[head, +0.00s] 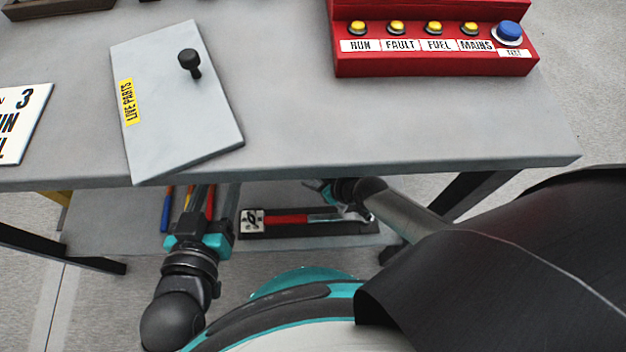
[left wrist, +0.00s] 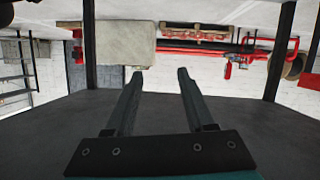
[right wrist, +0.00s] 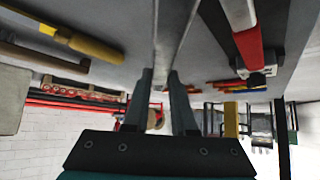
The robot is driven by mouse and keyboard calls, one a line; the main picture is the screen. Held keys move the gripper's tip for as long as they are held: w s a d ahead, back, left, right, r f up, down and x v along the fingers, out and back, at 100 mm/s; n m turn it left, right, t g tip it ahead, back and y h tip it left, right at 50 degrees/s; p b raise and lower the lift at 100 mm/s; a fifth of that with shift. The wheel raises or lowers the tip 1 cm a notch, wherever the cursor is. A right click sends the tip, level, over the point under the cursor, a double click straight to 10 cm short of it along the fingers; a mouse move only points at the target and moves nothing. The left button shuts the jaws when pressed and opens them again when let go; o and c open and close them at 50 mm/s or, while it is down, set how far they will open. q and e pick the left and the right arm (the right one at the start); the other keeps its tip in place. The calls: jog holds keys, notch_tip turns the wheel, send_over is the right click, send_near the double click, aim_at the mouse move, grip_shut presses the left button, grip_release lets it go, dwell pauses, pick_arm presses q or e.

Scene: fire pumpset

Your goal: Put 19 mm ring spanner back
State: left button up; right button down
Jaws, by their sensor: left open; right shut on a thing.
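A long grey metal bar (right wrist: 170,40), apparently the ring spanner, runs between my right gripper's fingertips (right wrist: 160,84) in the right wrist view. The right gripper is shut on it. In the head view this gripper (head: 333,194) is under the table's front edge, at the right end of a dark tray (head: 290,236) on the lower shelf; the spanner is hard to make out there. A red-handled tool (head: 285,219) lies in the tray. My left gripper (head: 205,193) is left of the tray, its tips partly hidden by the tabletop. In the left wrist view it (left wrist: 160,72) is open and empty.
Blue, orange and red handles (head: 165,208) lie on the lower shelf (head: 110,232) around my left gripper. On the tabletop (head: 285,110) are a grey LIVE PARTS cover (head: 165,120), a red button panel (head: 430,64) and a sign (head: 20,120). A dark table leg (head: 480,192) stands at the right.

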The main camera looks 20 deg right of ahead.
pick_arm(q)
jog(key=shift+d+r+t, duration=0.25)
jog(key=shift+t, duration=0.15)
pick_arm(e)
jog(key=shift+w+f, duration=0.1)
jog(key=shift+f, duration=0.05)
jog(key=shift+f+b, duration=0.25)
jog(key=shift+b, duration=0.05)
pick_arm(q)
jog(key=shift+s+d+r+h, duration=0.15)
jog(key=shift+r+h, duration=0.05)
jog(key=shift+h, duration=0.2)
pick_arm(e)
jog(key=c, duration=0.7)
grip_release()
jog(key=shift+c, duration=0.2)
jog(key=shift+r, duration=0.1)
